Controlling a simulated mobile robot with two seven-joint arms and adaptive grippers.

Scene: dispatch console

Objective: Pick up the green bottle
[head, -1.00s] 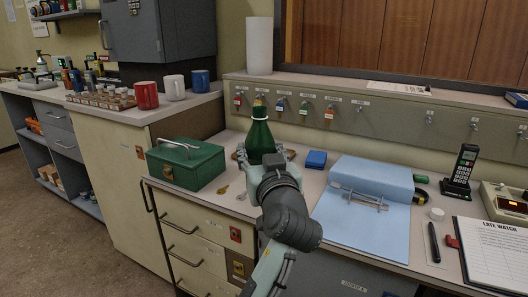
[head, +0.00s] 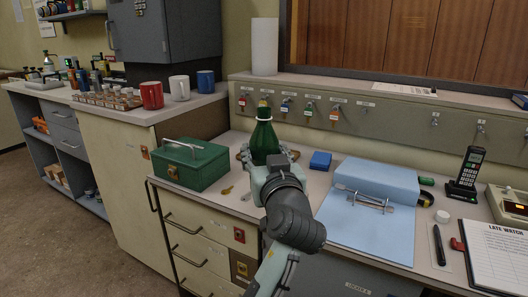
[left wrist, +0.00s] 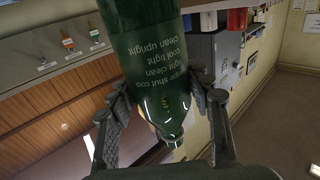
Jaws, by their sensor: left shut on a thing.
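The green bottle (head: 265,138) stands upright over the desk, between the green cash box and the blue box in the head view. My left gripper (head: 265,155) reaches it from the front, with one finger on each side. In the left wrist view the bottle (left wrist: 150,65) fills the middle, its label text upside down, and the gripper (left wrist: 165,105) is shut on it. The bottle's base is hidden behind my gripper in the head view, so I cannot tell whether it touches the desk. My right gripper is not in view.
A green cash box (head: 190,164) stands left of the bottle, and a small blue box (head: 320,161) to its right. A blue binder (head: 375,185) lies farther right. Key hooks line the panel (head: 400,112) behind. Mugs (head: 179,89) stand on the left counter.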

